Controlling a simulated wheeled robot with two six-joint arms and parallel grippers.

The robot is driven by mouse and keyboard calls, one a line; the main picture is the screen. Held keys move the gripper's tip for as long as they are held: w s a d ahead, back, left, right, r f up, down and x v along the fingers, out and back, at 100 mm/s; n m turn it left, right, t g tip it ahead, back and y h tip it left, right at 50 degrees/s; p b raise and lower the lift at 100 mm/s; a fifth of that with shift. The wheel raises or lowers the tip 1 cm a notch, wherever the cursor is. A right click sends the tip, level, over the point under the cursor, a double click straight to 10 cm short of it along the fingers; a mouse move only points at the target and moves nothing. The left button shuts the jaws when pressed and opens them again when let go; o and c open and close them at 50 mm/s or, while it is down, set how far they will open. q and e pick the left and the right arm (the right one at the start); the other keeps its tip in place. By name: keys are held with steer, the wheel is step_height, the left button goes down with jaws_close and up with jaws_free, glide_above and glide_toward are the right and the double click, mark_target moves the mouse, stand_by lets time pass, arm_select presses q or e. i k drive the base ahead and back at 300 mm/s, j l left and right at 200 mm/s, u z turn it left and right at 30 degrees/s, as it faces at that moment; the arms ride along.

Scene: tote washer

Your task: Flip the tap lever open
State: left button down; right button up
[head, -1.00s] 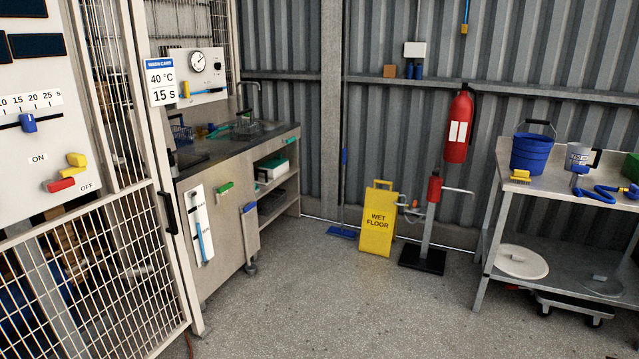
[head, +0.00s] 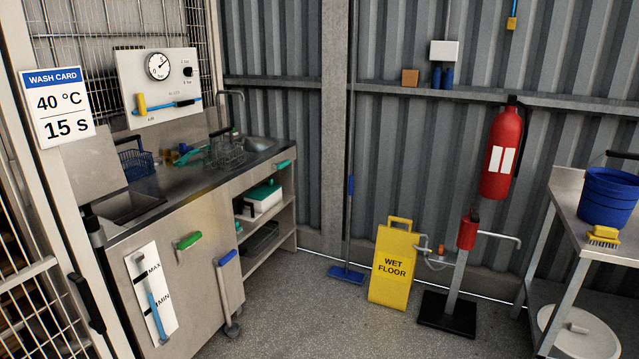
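No part is labelled clearly as the tap lever, and I cannot tell which one it is. At the sink, a thin curved tap spout (head: 232,94) rises at the back of the counter. The panel behind it carries a round gauge (head: 158,66), a black knob (head: 188,72), a yellow block (head: 141,104) and a blue horizontal bar with a black end (head: 172,106). On the floor, a post with a red head (head: 467,232) has a grey bar (head: 500,237) reaching right and a small orange part (head: 424,240) on its left. Neither of my grippers is in view.
The steel sink counter (head: 190,195) holds a blue basket (head: 136,160) and a wire basket (head: 226,152). Mesh fencing with a wash card (head: 58,106) stands left. A yellow wet-floor sign (head: 389,270) stands beside the post. A steel table (head: 567,205) is right. Floor between is clear.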

mark_target(274, 166)
steer(key=i, duration=3.95)
